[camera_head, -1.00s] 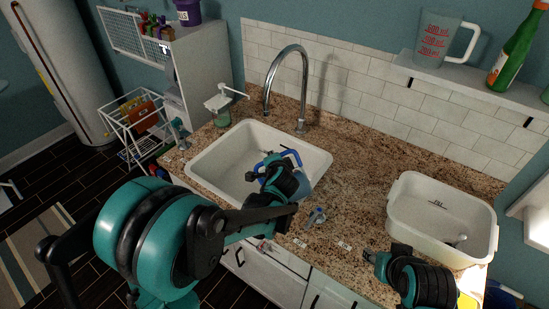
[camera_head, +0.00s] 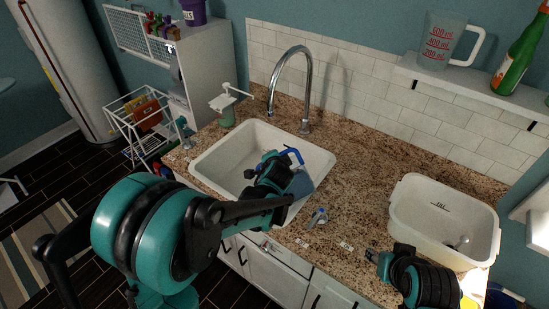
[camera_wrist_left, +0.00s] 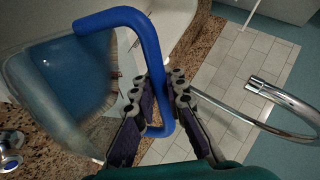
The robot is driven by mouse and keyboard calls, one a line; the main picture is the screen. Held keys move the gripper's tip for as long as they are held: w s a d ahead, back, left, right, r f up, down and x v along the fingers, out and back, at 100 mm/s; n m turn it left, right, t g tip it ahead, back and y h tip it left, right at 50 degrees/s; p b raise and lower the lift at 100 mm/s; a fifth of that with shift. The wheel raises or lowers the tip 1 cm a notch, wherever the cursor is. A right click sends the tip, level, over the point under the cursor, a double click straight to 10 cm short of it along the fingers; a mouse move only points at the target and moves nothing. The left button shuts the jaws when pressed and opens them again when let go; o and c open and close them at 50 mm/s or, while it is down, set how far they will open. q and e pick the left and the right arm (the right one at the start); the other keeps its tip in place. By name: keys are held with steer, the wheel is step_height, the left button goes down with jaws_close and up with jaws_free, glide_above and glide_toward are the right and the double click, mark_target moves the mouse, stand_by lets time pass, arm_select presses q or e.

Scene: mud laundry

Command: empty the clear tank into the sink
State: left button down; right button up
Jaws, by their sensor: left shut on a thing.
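The clear tank (camera_head: 302,184) is a bluish see-through container with a blue handle (camera_head: 296,152). It is tilted over the right side of the white sink (camera_head: 215,163). In the left wrist view the tank (camera_wrist_left: 65,85) fills the left side, and its handle (camera_wrist_left: 150,50) passes between my fingers. My left gripper (camera_wrist_left: 158,95) is shut on this handle. In the head view my left wrist hides part of the tank; I cannot tell whether water is in it. My right gripper (camera_head: 378,257) is low over the counter's front right, its fingers too small to judge.
A chrome faucet (camera_head: 307,95) arches behind the sink. A soap pump (camera_head: 226,112) stands at the sink's back left. A small blue and metal item (camera_head: 318,216) lies on the counter (camera_head: 360,190). A white basin (camera_head: 415,217) stands at the right with something dark inside.

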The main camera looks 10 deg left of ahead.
arm_select(q)
steer(key=shift+w+a+r+g+h+p, duration=0.2)
steer(key=shift+a+g+h+p, duration=0.25)
steer(key=shift+h+p, duration=0.25)
steer(key=shift+d, duration=0.1)
stand_by(0.4)
